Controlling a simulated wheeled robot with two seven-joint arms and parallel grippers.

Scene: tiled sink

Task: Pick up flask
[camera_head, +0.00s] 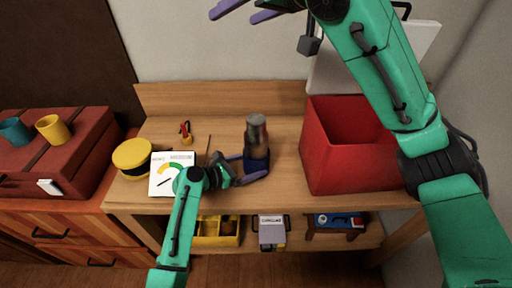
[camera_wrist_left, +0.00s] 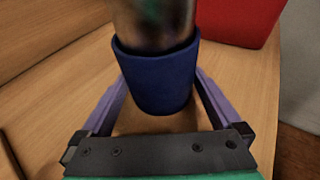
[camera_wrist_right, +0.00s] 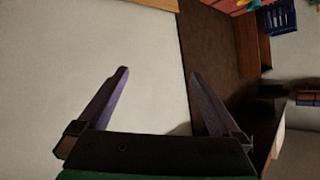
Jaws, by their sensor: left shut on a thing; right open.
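The flask (camera_head: 257,137) is a metallic cylinder with a dark blue lower part, standing upright on the wooden table. In the left wrist view the flask's blue base (camera_wrist_left: 155,78) sits between the purple fingers, with its metal upper part (camera_wrist_left: 152,22) cut off by the top edge. My left gripper (camera_head: 258,169) is shut on the flask low down, around the blue part. My right gripper (camera_head: 247,10) is raised high near the wall, open and empty; in the right wrist view its fingers (camera_wrist_right: 160,85) are apart with only wall between them.
A red bin (camera_head: 348,178) stands right of the flask. A yellow round container (camera_head: 132,157), a white gauge card (camera_head: 161,180) and a small red-handled item (camera_head: 186,133) are to the left. A red case (camera_head: 70,160) with two cups is farther left. A lower shelf holds several items.

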